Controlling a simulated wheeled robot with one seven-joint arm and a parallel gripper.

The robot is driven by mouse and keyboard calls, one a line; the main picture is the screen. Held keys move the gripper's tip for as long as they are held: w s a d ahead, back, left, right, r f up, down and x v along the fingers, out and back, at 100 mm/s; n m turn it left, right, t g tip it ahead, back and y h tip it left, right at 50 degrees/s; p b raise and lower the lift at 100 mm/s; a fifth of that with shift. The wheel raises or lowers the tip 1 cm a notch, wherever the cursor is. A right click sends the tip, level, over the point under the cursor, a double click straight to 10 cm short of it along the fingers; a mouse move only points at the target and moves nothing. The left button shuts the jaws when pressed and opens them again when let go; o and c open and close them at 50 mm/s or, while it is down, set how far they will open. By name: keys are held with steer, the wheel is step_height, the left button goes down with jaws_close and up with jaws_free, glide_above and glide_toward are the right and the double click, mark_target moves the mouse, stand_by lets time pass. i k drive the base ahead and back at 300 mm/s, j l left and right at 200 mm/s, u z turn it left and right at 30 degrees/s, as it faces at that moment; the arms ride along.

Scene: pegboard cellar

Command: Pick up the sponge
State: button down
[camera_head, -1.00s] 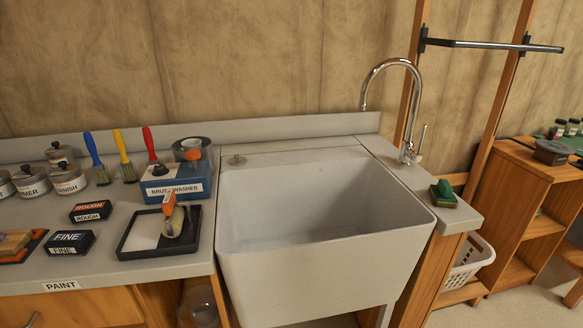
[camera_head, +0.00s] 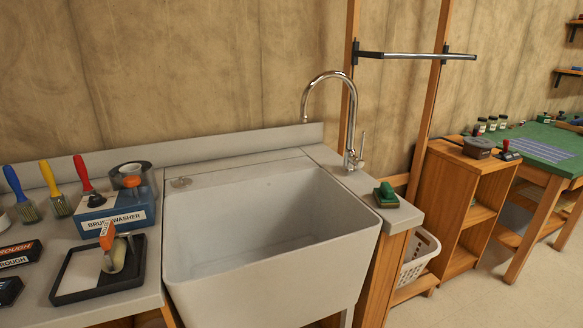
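The deep white sink (camera_head: 270,220) is left of the sponge. The tall chrome faucet (camera_head: 350,110) rises at its back right. A paint tray (camera_head: 98,270) and a blue brush washer box (camera_head: 115,212) stand on the left counter. Clear floor lies at the right, beyond a wooden shelf (camera_head: 465,200).

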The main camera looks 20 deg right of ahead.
mark_target(388, 192)
steer(key=i+l+u, duration=0.2)
steer(key=l, duration=0.15)
steer(key=i+l+u, duration=0.25)
steer(key=l, duration=0.2)
steer(key=i+l+u, duration=0.2)
steer(key=l, duration=0.2)
steer(key=l+u, duration=0.25)
steer(key=l, duration=0.2)
steer(key=i+l+u, duration=0.2)
steer(key=l, duration=0.3)
steer(key=k+j, duration=0.05)
steer(key=k, duration=0.05)
